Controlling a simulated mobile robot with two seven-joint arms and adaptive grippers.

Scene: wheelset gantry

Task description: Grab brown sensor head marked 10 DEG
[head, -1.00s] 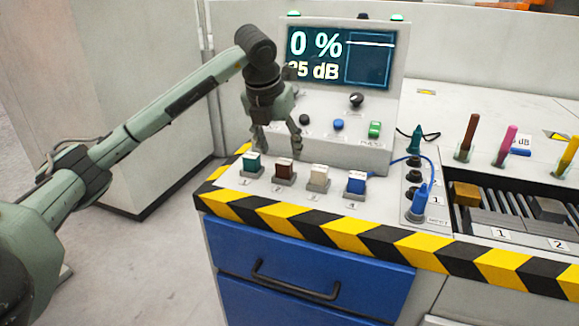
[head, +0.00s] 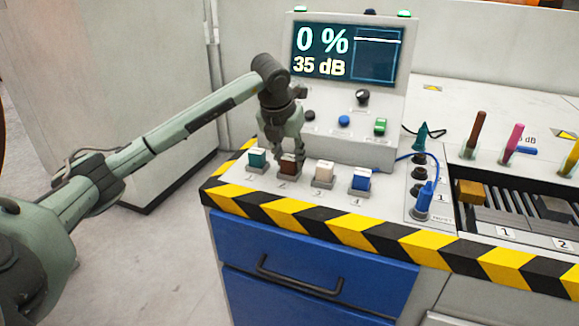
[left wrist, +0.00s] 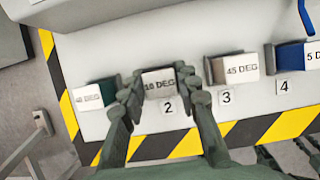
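The brown sensor head (head: 290,164) stands upright in its holder at position 2 on the white bench. Its top label reads 10 DEG in the left wrist view (left wrist: 159,84). My left gripper (head: 280,155) is right above it, pointing down. In the left wrist view the fingers (left wrist: 160,88) are on both sides of the head and look open, with small gaps; contact is hard to tell. The fingers partly hide its brown sides.
A teal head (head: 257,158) stands close on the left; a beige 45 DEG head (head: 324,173) and a blue head (head: 360,179) stand on the right. The display console (head: 345,100) rises behind. A striped edge (head: 330,228) bounds the front.

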